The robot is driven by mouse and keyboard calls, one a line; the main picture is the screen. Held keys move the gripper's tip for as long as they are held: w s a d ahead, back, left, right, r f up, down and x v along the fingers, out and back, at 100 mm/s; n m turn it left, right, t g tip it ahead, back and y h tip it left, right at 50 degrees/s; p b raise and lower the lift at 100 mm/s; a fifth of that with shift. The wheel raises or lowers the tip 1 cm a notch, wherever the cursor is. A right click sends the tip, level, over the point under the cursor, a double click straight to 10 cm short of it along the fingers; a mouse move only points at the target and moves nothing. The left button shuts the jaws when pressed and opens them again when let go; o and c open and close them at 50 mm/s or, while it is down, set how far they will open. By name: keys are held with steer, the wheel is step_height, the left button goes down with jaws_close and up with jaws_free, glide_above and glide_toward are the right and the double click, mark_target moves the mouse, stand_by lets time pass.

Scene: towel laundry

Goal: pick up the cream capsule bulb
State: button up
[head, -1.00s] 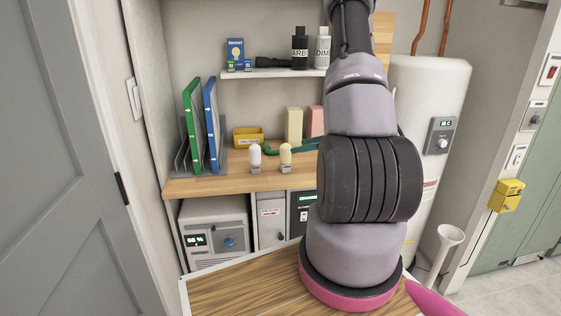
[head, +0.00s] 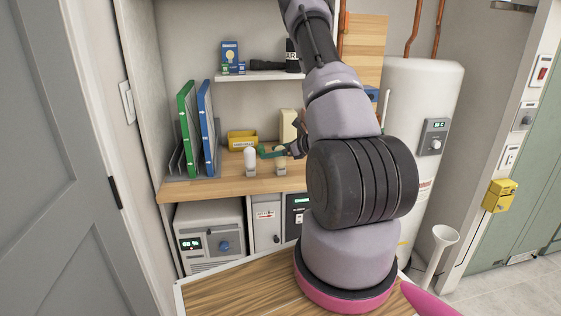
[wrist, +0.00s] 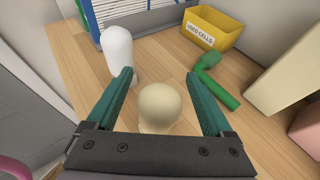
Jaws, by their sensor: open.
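The cream capsule bulb (wrist: 159,106) stands on the wooden counter, seen from above in the wrist view. It also shows in the head view (head: 281,160), partly hidden by my gripper. My gripper (wrist: 163,80) is open, with one green finger on each side of the cream bulb and visible gaps between. In the head view my gripper (head: 277,151) is low over the counter at the bulb. A white capsule bulb (wrist: 118,50) stands just outside the left finger; it also shows in the head view (head: 250,158).
A yellow used-cells bin (wrist: 211,28) and a green angled object (wrist: 212,80) lie beyond the right finger. Cream (wrist: 288,75) and pink boxes stand at the right. Green and blue binders (head: 206,125) stand at the counter's left. A shelf (head: 262,77) hangs above.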

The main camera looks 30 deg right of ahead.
jaws_close()
steer(key=shift+r, duration=0.1)
step_height(320, 180, up, 10)
steer(key=w+a+r+m+h, duration=0.1)
steer(key=w+a+h, duration=0.1)
steer(key=a, duration=0.3)
steer(key=w+a+r+m+t+h, duration=0.1)
steer(key=w+a+r+m, duration=0.1)
steer(key=a, duration=0.3)
steer(key=shift+a+r+m+t+h, duration=0.3)
steer(key=shift+a+h, duration=0.1)
